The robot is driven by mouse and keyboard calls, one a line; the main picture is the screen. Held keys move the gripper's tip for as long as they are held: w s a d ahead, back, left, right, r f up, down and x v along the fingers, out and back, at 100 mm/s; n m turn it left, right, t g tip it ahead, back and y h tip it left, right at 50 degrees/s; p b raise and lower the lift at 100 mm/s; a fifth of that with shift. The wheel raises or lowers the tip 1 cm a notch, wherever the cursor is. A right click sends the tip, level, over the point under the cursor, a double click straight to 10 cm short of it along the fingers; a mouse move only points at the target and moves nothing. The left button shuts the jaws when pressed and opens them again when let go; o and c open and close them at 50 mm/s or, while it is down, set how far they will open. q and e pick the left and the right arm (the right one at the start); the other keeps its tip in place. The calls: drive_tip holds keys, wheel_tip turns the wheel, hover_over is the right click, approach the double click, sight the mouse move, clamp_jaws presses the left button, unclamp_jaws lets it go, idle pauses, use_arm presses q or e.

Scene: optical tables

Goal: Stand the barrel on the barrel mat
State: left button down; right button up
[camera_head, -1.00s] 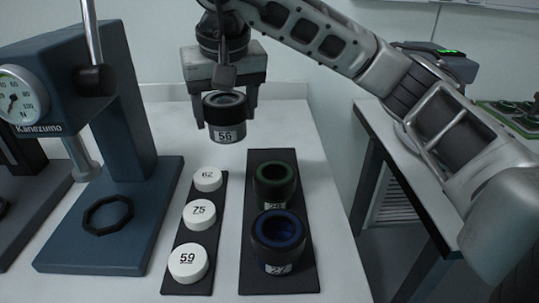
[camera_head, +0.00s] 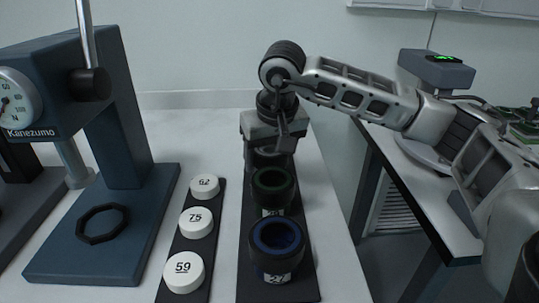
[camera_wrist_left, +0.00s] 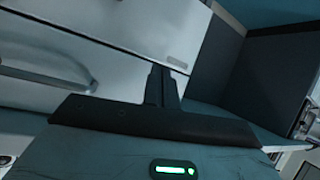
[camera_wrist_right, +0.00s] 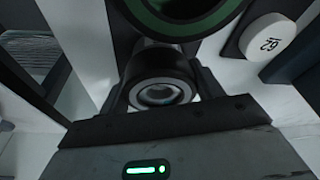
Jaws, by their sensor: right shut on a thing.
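My right gripper (camera_head: 268,156) is shut on the dark barrel, which was marked 56. It holds the barrel at the far end of the black barrel mat (camera_head: 246,291), behind the green-rimmed barrel (camera_head: 272,190). The held barrel (camera_wrist_right: 160,82) looks upright between the jaws in the right wrist view, close to the green-rimmed one. Its base is hidden in the head view, so I cannot tell if it touches the mat. A blue-rimmed barrel (camera_head: 276,250) stands at the near end. My left gripper (camera_wrist_left: 163,85) looks shut and empty in the left wrist view, away from the barrels.
White caps marked 62 (camera_head: 204,187), 75 (camera_head: 196,222) and 59 (camera_head: 184,271) sit on a narrow black strip left of the mat. A blue press (camera_head: 60,262) with a gauge stands further left. The table's right edge lies right of the mat, with a gap beyond.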

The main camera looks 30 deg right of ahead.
drive_tip(key=shift+r, duration=0.1)
drive_tip(key=o, duration=1.1)
drive_tip(key=shift+c, duration=0.2)
drive_tip(key=p+v, duration=0.1)
drive_tip(key=v, duration=1.1)
